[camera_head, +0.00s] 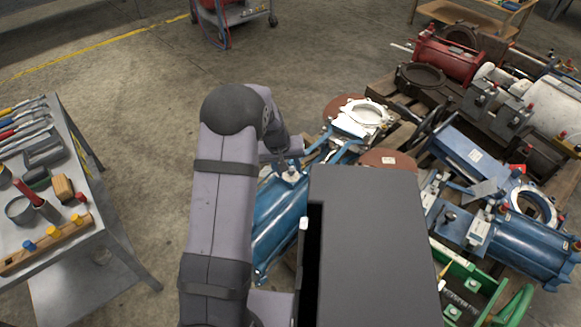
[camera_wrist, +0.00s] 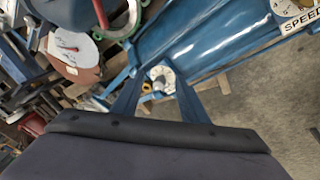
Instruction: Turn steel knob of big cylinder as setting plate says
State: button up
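The big blue cylinder (camera_head: 278,222) lies left of the dark box in the head view, which hides part of it. Its blue body (camera_wrist: 215,38) fills the upper middle of the wrist view. A small steel knob on a pale mount (camera_wrist: 162,77) shows beside the body, between my fingers. My gripper (camera_wrist: 156,78) is open, one finger on each side of the knob; I cannot tell whether they touch it. A pale plate lettered SPEED (camera_wrist: 299,20) with a dial above it is cut off at the top right. Any setting on it is unreadable here.
Blue, red and green machine parts crowd the pallets at the right of the head view. A tool table (camera_head: 85,185) stands at the left, with open floor between.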

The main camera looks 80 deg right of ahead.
aim_at(291, 169)
jog(key=d+m, duration=0.1)
jog(key=d+m+h, duration=0.1)
jog(key=m, duration=0.3)
jog(key=shift+w+d+r, duration=0.4)
jog(key=shift+b+x, duration=0.95)
jog(key=shift+x, duration=2.75)
jog(key=shift+d+r, duration=0.1)
grip_shut()
